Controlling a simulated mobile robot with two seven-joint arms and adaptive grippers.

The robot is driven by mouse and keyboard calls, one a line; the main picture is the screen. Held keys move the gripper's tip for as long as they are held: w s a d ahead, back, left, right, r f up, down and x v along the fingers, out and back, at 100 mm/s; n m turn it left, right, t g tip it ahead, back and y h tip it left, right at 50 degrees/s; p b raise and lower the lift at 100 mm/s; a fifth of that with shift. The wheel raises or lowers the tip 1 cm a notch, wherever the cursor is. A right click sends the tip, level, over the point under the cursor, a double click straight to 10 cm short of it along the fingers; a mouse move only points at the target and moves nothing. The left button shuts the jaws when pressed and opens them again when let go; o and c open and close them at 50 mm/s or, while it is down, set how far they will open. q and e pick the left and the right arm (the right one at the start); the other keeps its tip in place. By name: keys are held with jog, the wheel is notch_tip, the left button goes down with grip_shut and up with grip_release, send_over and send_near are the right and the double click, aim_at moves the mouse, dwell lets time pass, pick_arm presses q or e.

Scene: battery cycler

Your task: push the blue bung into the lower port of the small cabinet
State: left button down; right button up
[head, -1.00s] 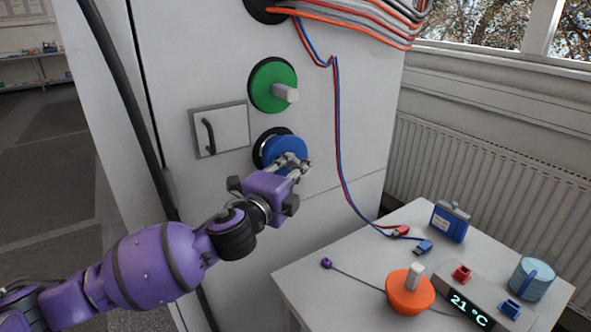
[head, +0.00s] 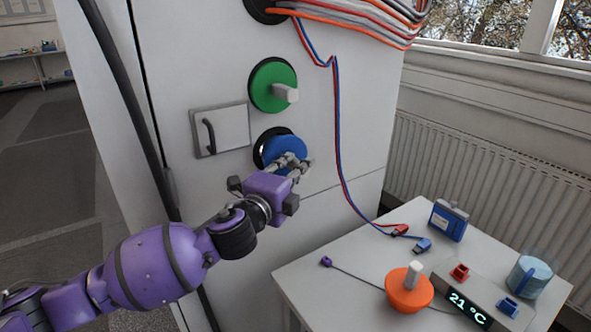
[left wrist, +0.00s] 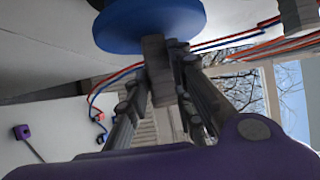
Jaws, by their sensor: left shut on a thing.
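The blue bung (head: 287,149) is at the lower port (head: 262,150) of the white cabinet (head: 225,60). The port's dark rim shows to the left of the bung, and I cannot tell how deep the bung sits. My left gripper (head: 297,166) is shut on the bung's handle. In the left wrist view the bung's blue disc (left wrist: 150,27) is at the top, with the grey handle between the fingers (left wrist: 160,75). The upper port holds a green bung (head: 272,85) with a pale handle. My right gripper is not in view.
A square door (head: 230,128) with a dark handle is left of the ports. Red and blue leads (head: 340,140) hang at the right.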

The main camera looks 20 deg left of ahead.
pick_arm(q)
jog(key=shift+w+a+r, duration=0.15)
jog(key=shift+w+a, duration=0.05)
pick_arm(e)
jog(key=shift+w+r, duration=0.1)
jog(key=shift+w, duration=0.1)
pick_arm(q)
jog(key=shift+w+a, duration=0.15)
jog(key=shift+a, duration=0.1)
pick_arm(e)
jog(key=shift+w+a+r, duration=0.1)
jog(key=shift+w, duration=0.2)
pick_arm(q)
jog(key=shift+w+a, duration=0.2)
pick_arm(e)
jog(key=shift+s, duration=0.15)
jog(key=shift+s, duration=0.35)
pick_arm(q)
jog(key=shift+w+a, duration=0.25)
jog(key=shift+a, duration=0.05)
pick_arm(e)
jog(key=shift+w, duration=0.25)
pick_arm(q)
jog(key=shift+w+a, duration=0.15)
jog(key=shift+a, duration=0.05)
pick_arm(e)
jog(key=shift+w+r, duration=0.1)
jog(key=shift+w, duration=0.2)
